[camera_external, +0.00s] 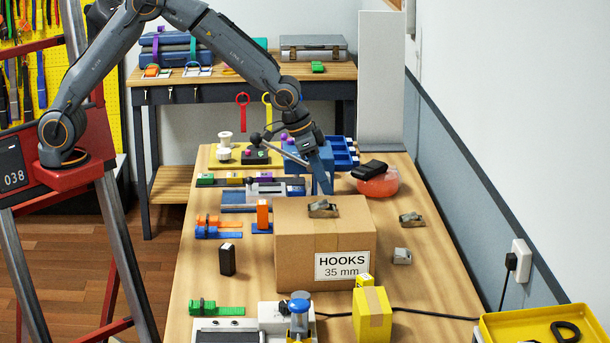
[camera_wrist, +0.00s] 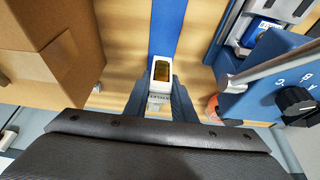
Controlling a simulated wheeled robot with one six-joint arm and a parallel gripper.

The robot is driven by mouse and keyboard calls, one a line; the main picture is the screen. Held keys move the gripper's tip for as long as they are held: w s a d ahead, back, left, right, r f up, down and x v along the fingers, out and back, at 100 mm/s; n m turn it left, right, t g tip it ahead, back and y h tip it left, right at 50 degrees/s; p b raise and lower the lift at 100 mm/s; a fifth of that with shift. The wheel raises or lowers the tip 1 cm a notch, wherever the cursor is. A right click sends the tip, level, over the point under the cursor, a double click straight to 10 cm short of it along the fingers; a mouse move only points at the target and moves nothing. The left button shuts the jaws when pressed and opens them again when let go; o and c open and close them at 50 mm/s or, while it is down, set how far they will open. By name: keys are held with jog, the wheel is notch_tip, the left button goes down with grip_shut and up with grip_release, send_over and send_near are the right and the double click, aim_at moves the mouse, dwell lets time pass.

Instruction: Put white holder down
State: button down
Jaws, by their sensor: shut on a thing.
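The white holder (camera_wrist: 160,76), with a dark amber window, sits between the two fingers of my gripper (camera_wrist: 160,92) in the wrist view. My gripper is shut on it. A blue strap (camera_wrist: 168,28) runs from the holder's far end over the wooden table. In the external view my gripper (camera_external: 322,182) points down just behind the cardboard box, beside a blue machine. The holder is hidden there. I cannot tell whether the holder touches the table.
The cardboard box (camera_external: 300,245) labelled HOOKS stands close; its side also fills the wrist view's left (camera_wrist: 50,50). The blue machine with a dial (camera_wrist: 270,95) and metal lever is close on the right. An orange-red round object (camera_external: 379,184) lies behind the box. The table's right side has free room.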

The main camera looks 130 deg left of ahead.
jog(key=shift+f+p, duration=0.9)
jog(key=shift+f, duration=2.7)
jog(key=shift+f, duration=0.1)
jog(key=shift+f, duration=0.1)
jog(key=c, duration=1.5)
grip_release()
jog(key=shift+r, duration=0.3)
jog(key=b+v, duration=0.2)
jog(key=v, duration=1)
jog(key=shift+f, duration=0.1)
jog(key=shift+d, duration=0.1)
